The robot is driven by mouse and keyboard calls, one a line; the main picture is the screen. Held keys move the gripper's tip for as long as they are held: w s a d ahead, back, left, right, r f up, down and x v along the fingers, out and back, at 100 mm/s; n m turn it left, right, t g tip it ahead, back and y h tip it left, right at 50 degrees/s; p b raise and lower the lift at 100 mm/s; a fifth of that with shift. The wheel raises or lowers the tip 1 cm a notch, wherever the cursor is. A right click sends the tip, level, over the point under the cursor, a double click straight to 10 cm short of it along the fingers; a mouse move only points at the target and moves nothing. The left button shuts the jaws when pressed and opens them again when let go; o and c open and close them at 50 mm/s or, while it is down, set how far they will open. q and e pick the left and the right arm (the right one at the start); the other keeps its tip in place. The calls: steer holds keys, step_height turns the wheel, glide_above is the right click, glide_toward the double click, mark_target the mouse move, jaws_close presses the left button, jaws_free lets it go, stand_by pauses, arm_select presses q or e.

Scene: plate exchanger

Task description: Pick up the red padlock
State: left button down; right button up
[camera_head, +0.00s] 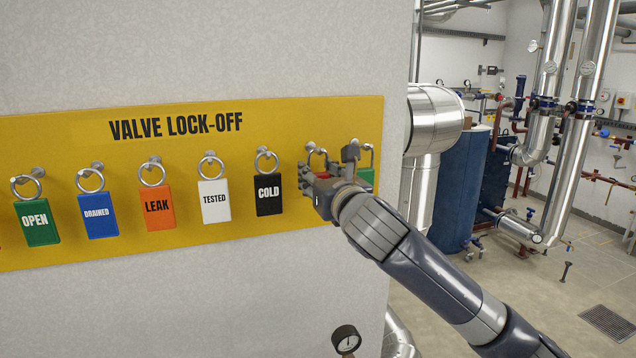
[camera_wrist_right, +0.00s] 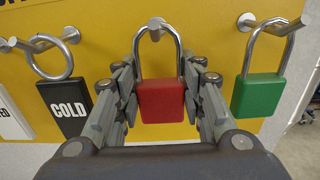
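The red padlock (camera_wrist_right: 160,101) hangs by its silver shackle from a peg on the yellow board, in the middle of the right wrist view. In the head view only a bit of its red body (camera_head: 322,175) shows behind my right gripper (camera_head: 328,167). In the right wrist view my right gripper (camera_wrist_right: 161,84) is open, with one finger on each side of the padlock body. Narrow gaps seem to show between the fingers and the body. My left gripper is not in view.
A green padlock (camera_wrist_right: 258,95) hangs close on the right, and a black COLD tag (camera_head: 269,194) hangs close on the left. More coloured tags hang along the yellow VALVE LOCK-OFF board (camera_head: 60,140). Pipes and a blue tank (camera_head: 448,185) stand beyond the wall's right edge.

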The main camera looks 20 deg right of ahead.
stand_by(0.3)
steer(key=shift+r+b, duration=0.3)
steer(key=shift+r, duration=0.25)
steer(key=shift+s+r+b, duration=0.25)
steer(key=shift+r+b, duration=0.15)
steer(key=shift+r, duration=0.15)
steer(key=shift+s+r+b, duration=0.2)
steer(key=shift+r+b, duration=0.15)
steer(key=shift+r, duration=0.2)
steer(key=s+b, duration=0.1)
steer(key=s, duration=0.4)
steer(key=s+b, duration=0.2)
steer(key=s, duration=0.4)
steer(key=s+b, duration=0.1)
steer(key=s, duration=0.5)
steer(key=shift+d+r+b, duration=0.1)
steer(key=shift+d+b, duration=0.2)
steer(key=shift+b, duration=0.05)
steer(key=shift+w, duration=0.2)
steer(key=shift+w+a+f+p, duration=0.1)
steer(key=shift+w+f+p, duration=0.45)
steer(key=shift+w, duration=2.3)
steer(key=shift+w+a+f+p, duration=0.1)
steer(key=shift+w+p, duration=1)
steer(key=shift+w, duration=1.8)
steer(key=shift+w+a+f+p, duration=0.2)
steer(key=shift+w+p, duration=0.6)
steer(key=shift+w, duration=2.05)
steer(key=shift+w+d+f, duration=0.1)
